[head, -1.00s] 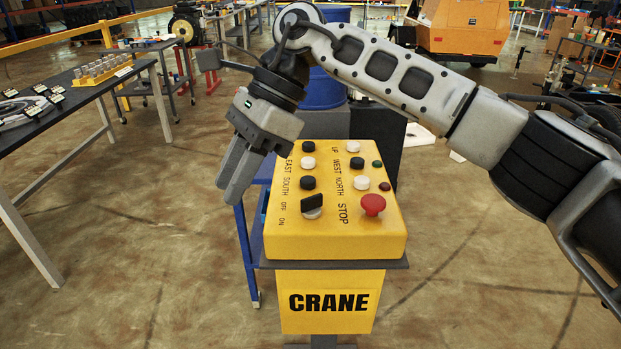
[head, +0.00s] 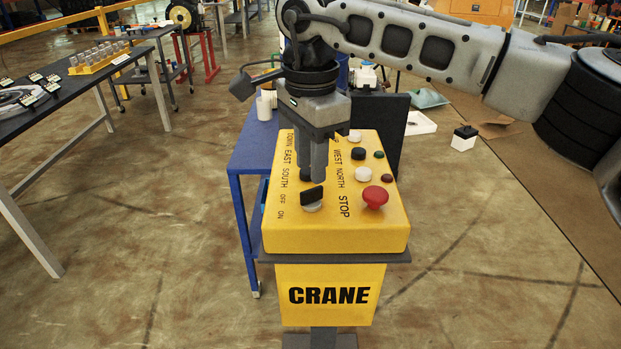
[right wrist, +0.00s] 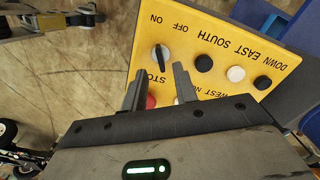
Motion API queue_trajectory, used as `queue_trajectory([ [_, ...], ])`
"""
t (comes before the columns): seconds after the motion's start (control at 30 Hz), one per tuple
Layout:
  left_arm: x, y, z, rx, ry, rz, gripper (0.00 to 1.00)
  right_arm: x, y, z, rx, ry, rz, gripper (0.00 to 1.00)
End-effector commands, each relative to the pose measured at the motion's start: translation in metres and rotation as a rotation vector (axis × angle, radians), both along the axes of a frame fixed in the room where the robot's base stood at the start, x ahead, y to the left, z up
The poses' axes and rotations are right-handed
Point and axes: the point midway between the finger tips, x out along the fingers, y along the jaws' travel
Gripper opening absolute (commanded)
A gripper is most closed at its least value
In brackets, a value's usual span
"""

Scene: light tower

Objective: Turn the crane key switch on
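The yellow crane control box (head: 335,238) stands in front of me on a pedestal. Its key switch (head: 313,199), a black handle on a round white base, sits at the front left of the panel beside the OFF and ON labels. It also shows in the right wrist view (right wrist: 161,54); I cannot tell which label it points to. My right gripper (head: 313,177) points down over the panel, just behind the switch. In the right wrist view its two fingers (right wrist: 157,77) are apart and empty, with the switch beyond the tips. My left gripper is not in view.
A red STOP button (head: 375,196) sits right of the switch, close to my fingers. Black and white buttons lie farther back, partly hidden by the gripper. A blue table (head: 248,155) stands behind the box, and a dark workbench (head: 100,80) is at the left.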

Motion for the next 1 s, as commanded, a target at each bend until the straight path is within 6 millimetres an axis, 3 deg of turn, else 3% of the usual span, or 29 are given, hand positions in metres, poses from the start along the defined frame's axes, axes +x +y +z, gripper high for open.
queue_trajectory([
  [0.1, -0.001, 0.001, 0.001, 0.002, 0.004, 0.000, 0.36, -0.001, 0.000, -0.020, -0.002, 0.003, 0.000, 0.29],
  [0.3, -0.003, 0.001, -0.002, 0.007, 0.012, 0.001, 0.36, 0.000, 0.000, -0.040, 0.001, 0.000, -0.001, 0.29],
  [0.63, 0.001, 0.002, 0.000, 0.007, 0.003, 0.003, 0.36, 0.000, 0.000, -0.044, 0.001, -0.001, -0.001, 0.29],
  [0.67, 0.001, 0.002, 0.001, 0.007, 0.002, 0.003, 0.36, 0.000, 0.000, -0.044, 0.001, 0.000, -0.001, 0.26],
  [0.77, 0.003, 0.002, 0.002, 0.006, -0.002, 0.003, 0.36, 0.000, 0.000, -0.044, 0.001, 0.000, -0.001, 0.00],
  [1.0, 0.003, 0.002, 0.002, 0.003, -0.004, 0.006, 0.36, 0.000, 0.000, -0.044, 0.001, 0.000, -0.004, 0.00],
])
